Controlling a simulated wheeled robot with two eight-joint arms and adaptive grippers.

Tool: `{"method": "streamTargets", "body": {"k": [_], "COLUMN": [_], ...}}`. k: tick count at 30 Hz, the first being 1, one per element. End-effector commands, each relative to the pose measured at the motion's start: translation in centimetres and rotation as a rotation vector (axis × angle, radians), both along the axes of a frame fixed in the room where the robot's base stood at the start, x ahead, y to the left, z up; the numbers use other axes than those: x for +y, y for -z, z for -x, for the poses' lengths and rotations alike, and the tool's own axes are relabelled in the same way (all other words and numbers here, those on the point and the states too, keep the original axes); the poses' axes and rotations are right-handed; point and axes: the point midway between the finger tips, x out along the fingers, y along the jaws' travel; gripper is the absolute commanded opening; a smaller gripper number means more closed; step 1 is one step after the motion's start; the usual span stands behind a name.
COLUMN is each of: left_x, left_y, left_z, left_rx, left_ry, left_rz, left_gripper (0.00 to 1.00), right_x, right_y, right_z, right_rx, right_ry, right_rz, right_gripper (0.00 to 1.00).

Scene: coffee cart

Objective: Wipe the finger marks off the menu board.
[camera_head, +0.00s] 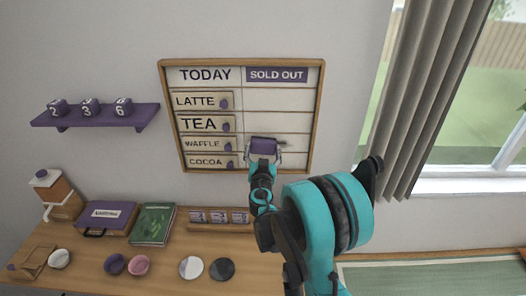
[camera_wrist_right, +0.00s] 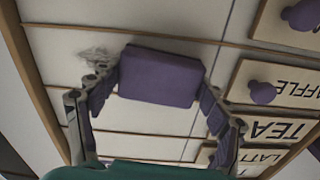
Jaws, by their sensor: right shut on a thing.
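The menu board (camera_head: 321,110) hangs on the wall in a wooden frame, with "TODAY", "SOLD OUT" and several labelled slats. My right gripper (camera_head: 265,150) is shut on a purple eraser block (camera_head: 263,143) in front of the lower right part of the board. In the right wrist view the eraser (camera_wrist_right: 160,78) sits between the fingers, at or close to the white surface; contact cannot be told. A grey smudge (camera_wrist_right: 95,54) shows on the board just left of the eraser there. My left gripper is not in view.
Purple knobs stick out from the slats, such as the one on the TEA slat (camera_head: 226,127). A purple shelf (camera_head: 95,117) with number cubes is at the left. The wooden counter (camera_head: 170,255) below holds a green book (camera_head: 153,224), a purple case and several small round items. A curtain (camera_head: 425,100) hangs at the right.

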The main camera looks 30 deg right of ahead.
Motion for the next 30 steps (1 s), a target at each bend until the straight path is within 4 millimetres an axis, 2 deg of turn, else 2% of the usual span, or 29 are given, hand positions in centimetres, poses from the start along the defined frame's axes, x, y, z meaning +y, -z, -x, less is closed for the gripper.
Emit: {"method": "streamTargets", "body": {"k": [11,22,30], "left_x": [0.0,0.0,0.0], "left_y": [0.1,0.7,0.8], "left_z": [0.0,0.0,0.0], "left_rx": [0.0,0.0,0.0], "left_ry": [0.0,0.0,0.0], "left_rz": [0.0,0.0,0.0], "left_gripper": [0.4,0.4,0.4], "right_x": [-0.4,-2.9,-3.8], "right_y": [0.0,0.1,0.0], "right_z": [-0.3,1.5,2.0], "right_rx": [0.0,0.0,0.0], "right_ry": [0.0,0.002,0.001], "right_rz": [0.0,0.0,0.0], "right_gripper": [0.54,0.54,0.54]}}
